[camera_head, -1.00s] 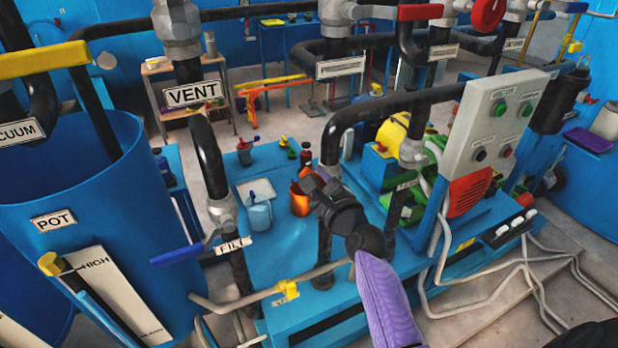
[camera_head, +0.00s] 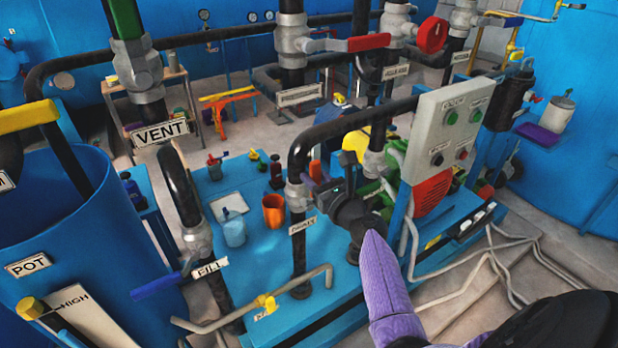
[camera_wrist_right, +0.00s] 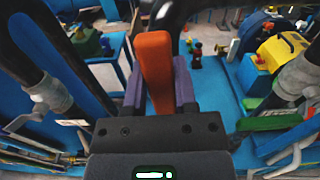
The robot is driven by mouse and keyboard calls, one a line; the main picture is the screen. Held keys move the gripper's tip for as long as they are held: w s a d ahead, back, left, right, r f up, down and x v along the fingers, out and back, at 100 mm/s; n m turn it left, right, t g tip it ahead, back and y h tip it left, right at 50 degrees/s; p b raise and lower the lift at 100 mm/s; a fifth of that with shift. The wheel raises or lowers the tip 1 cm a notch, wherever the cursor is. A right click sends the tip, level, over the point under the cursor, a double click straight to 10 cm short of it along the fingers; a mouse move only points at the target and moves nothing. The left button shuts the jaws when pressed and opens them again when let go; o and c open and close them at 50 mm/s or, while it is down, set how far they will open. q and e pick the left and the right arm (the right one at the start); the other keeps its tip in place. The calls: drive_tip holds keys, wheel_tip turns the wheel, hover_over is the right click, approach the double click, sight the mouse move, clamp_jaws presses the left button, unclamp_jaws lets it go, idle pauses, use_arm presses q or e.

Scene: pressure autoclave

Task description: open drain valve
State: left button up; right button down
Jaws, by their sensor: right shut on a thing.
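An orange-red lever handle (camera_head: 315,170) shows beside a grey valve body (camera_head: 298,196) on a dark vertical pipe. The small label (camera_head: 302,226) under this valve is too blurred to read surely, so I take it as the drain valve. My right gripper (camera_head: 328,195) reaches it from the right, its arm with a purple sleeve. In the right wrist view, the orange handle (camera_wrist_right: 155,70) stands between the purple fingers, and the gripper is shut on it. My left gripper is not in view.
The VENT (camera_head: 160,132) and FILL (camera_head: 210,268) labels hang on pipes at the left. A blue fill lever (camera_head: 157,286) juts left. A grey control box (camera_head: 460,130) stands right of the gripper. An orange cup (camera_head: 273,210) stands on the blue bench.

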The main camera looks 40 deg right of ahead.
drive_tip(key=shift+d, duration=0.2)
idle(0.4)
drive_tip(key=shift+c, duration=2)
unclamp_jaws()
drive_tip(key=shift+d, duration=0.1)
drive_tip(key=s, duration=1)
drive_tip(key=shift+a+p, duration=0.35)
drive_tip(key=shift+p, duration=0.1)
